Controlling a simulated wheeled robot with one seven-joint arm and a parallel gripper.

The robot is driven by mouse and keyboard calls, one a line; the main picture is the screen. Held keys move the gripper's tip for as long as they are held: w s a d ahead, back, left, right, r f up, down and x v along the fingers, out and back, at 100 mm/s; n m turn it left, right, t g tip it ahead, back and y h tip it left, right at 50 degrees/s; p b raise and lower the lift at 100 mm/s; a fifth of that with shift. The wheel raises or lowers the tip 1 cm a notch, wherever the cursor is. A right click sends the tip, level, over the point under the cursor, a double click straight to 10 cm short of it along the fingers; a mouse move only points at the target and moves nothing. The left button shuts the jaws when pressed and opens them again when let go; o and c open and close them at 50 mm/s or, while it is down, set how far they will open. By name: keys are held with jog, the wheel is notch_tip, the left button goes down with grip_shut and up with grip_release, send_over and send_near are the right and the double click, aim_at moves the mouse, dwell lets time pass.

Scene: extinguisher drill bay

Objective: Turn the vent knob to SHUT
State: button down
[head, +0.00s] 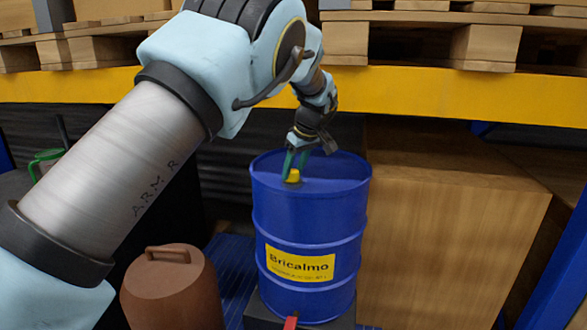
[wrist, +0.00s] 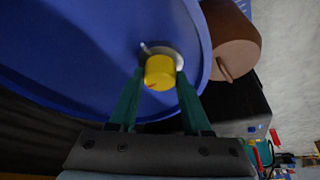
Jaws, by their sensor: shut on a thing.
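A yellow vent knob (head: 293,177) stands on the top of a blue drum (head: 310,216) labelled "Bricalmo". My gripper (head: 296,166) reaches down from above. Its green fingers (wrist: 160,77) are shut on the knob, one on each side. No SHUT lettering can be read in either view.
A brown lidded container (head: 170,287) stands at the drum's left. A large wooden box (head: 452,235) stands close at its right. A yellow shelf beam (head: 430,97) with pallets crosses above and behind. A small red thing (head: 291,322) is at the drum's foot.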

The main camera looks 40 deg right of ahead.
dwell(0.5)
jog(key=shift+c, duration=1.8)
grip_release()
jog(key=b+v, duration=0.2)
jog(key=v, duration=0.8)
jog(key=shift+r+b, duration=0.3)
jog(key=shift+r, duration=0.1)
jog(key=shift+s, duration=0.15)
